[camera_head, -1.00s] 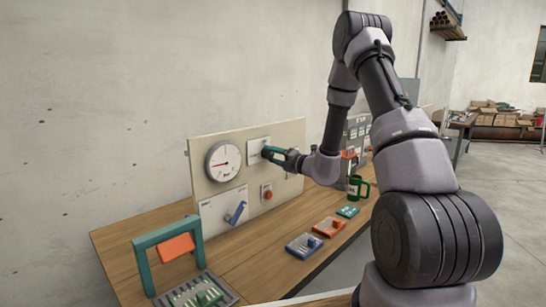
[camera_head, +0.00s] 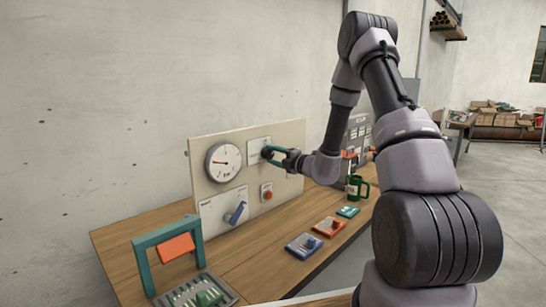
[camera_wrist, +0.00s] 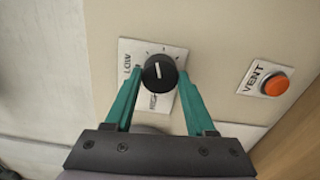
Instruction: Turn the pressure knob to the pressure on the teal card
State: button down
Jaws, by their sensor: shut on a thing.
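The pressure knob is a round black knob (camera_wrist: 160,73) with a white pointer line, on a white plate marked LOW in the wrist view. Its pointer aims near the top of the picture. My gripper (camera_wrist: 160,76) has its teal fingers on either side of the knob and is shut on it.
The panel also has an orange VENT button (camera_wrist: 275,85) and a blue lever (camera_head: 236,213). A blue card (camera_head: 304,246) and an orange card (camera_head: 330,227) lie on the bench. A green mug (camera_head: 357,187) stands near my forearm. A teal frame (camera_head: 168,246) stands front left.

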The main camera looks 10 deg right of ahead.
jog(key=shift+c, duration=1.2)
grip_release()
jog(key=shift+s+d, duration=0.1)
jog(key=v, duration=1)
jog(key=shift+s+d, duration=0.2)
jog(key=shift+s, duration=0.05)
jog(key=shift+a, duration=0.1)
